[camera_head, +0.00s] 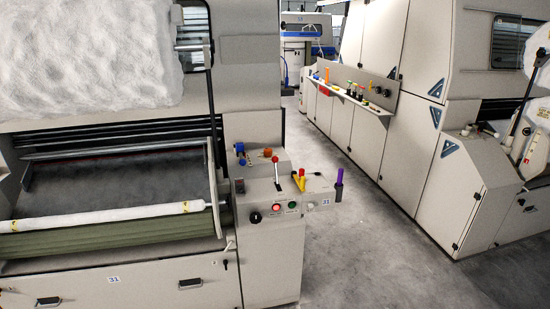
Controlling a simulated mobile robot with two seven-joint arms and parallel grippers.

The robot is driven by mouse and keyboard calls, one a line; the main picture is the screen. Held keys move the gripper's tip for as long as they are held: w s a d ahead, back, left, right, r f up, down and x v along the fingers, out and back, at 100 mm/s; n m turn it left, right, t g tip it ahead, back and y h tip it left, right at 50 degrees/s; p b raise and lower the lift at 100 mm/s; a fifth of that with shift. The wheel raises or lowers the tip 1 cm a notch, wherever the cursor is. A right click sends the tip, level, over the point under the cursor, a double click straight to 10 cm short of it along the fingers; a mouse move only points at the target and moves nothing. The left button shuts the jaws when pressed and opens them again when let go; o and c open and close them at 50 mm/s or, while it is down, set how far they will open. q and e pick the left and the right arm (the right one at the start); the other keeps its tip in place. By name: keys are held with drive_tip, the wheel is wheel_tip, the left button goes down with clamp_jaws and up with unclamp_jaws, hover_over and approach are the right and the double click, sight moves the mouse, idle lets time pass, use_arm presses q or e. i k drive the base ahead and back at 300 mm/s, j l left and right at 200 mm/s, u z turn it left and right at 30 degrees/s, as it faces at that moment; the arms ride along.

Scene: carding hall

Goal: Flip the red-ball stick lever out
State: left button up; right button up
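The red-ball stick lever (276,171) stands on the sloped control panel (260,189) at the end of the left machine. It has a pale stick with a small red ball on top and looks close to upright. A black lever base or slot shows beside it to the right. Neither of my grippers is in view, and nothing touches the lever.
A yellow handle (300,180) and a purple handle (339,184) stand right of the lever. Blue and orange knobs (240,155) sit behind it. An open grey aisle (370,240) runs to the right.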

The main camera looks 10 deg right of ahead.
sight(275, 160)
drive_tip(key=i+l+z, duration=1)
drive_tip(key=i+z, duration=0.3)
drive_tip(key=i+l+z, duration=0.25)
drive_tip(key=i, duration=0.4)
drive_tip(key=i+z, duration=0.25)
drive_tip(key=i, duration=0.4)
drive_tip(key=i+u, duration=0.15)
drive_tip(key=u, duration=0.25)
drive_tip(key=i+l+u, duration=0.1)
drive_tip(key=u, duration=0.25)
drive_tip(key=i+l+u, duration=0.1)
drive_tip(key=u, duration=0.3)
drive_tip(key=i+l+u, duration=0.2)
drive_tip(key=u, duration=0.2)
drive_tip(key=i+u, duration=0.1)
drive_tip(key=u, duration=0.3)
drive_tip(key=i+l+u, duration=0.1)
drive_tip(key=u, duration=0.3)
drive_tip(key=i+l+u, duration=0.1)
drive_tip(key=u, duration=0.25)
drive_tip(key=l+u, duration=0.15)
drive_tip(key=u, duration=0.25)
drive_tip(key=i+l+u, duration=0.2)
drive_tip(key=u, duration=0.15)
drive_tip(key=i+l+u, duration=0.15)
drive_tip(key=u, duration=0.2)
drive_tip(key=i+l+u, duration=0.1)
drive_tip(key=l+u, duration=0.3)
